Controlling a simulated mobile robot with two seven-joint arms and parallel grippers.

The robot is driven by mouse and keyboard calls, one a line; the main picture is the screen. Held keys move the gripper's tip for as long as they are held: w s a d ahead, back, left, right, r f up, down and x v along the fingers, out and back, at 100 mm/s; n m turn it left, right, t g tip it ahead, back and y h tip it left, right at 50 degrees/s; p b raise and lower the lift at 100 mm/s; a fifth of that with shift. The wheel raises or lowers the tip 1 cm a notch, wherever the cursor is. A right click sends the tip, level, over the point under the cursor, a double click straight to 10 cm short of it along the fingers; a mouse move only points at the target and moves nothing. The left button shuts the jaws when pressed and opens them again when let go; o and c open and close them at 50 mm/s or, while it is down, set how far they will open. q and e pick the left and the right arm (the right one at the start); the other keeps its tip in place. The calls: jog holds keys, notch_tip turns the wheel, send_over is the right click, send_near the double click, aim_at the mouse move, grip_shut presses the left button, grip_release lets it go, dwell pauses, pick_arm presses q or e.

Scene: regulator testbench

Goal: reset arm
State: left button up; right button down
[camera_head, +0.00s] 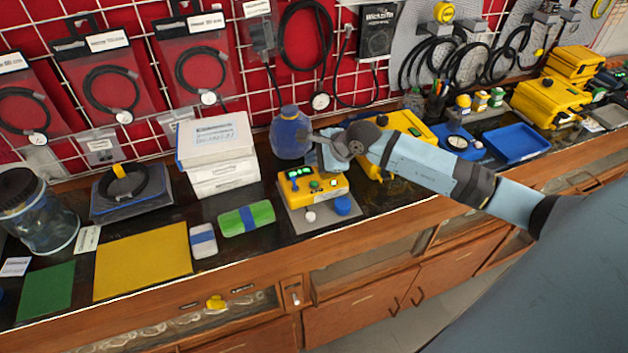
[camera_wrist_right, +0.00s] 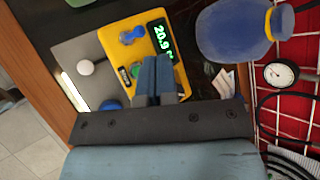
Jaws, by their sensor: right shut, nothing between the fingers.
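My right arm reaches in from the right in the head view, and its gripper (camera_head: 318,150) is over the back of the yellow regulator box (camera_head: 318,188). In the right wrist view the two fingers of my right gripper (camera_wrist_right: 156,75) are together with nothing between them. They overlap the box (camera_wrist_right: 120,40) in the picture; whether they touch it I cannot tell. The box's lit green display (camera_wrist_right: 160,38) reads about 20.9. My left gripper is in neither view.
A blue jar (camera_head: 290,135) stands close behind my right gripper. White boxes (camera_head: 217,155) are stacked to the left. A yellow mat (camera_head: 143,262) and green pouch (camera_head: 246,218) lie on the counter. Hoses and gauges hang on the red back wall. The floor in front is clear.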

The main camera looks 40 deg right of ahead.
dwell(0.7)
jog(key=s+a+f+m+t+y+p, duration=0.1)
jog(key=s+a+m+t+y, duration=0.3)
jog(key=a+m, duration=0.45)
jog(key=s+a+m+t+y, duration=0.1)
jog(key=s+a+m+y, duration=0.2)
jog(key=s+a+m, duration=0.55)
jog(key=s+f+m+g+h+p, duration=0.1)
jog(key=s+f+m+h, duration=0.3)
jog(key=m, duration=1.1)
jog(key=s+f+m+g+h, duration=0.1)
jog(key=s+f+m+h, duration=0.3)
jog(key=s+f+m, duration=0.5)
jog(key=s+m, duration=0.1)
jog(key=m, duration=0.5)
jog(key=shift+d+m+p, duration=0.2)
jog(key=shift+m+p, duration=0.1)
jog(key=shift+p, duration=0.05)
jog(key=shift+f, duration=0.1)
